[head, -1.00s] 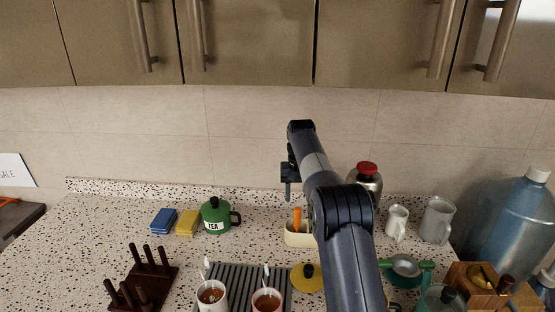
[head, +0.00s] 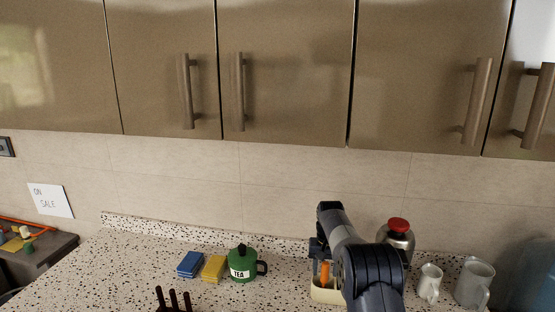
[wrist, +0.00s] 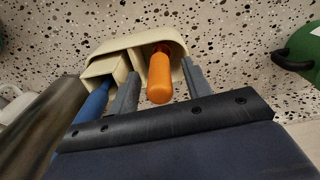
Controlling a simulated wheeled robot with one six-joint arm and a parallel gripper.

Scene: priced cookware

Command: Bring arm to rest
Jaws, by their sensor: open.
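My gripper (head: 314,268) hangs from the bent arm, above and slightly left of a cream utensil holder (head: 324,296) on the speckled counter. In the wrist view its two grey fingers (wrist: 160,88) are spread apart, with nothing held. An orange handle (wrist: 160,76) standing in the cream holder (wrist: 112,58) shows between the fingers in the picture. How far the fingertips are from it in depth I cannot tell. A blue handle (wrist: 94,104) shows left of the left finger.
A green tea pot (head: 243,266), a yellow sponge (head: 213,268) and a blue sponge (head: 190,264) sit left of the holder. Wall cabinets (head: 285,70) hang above.

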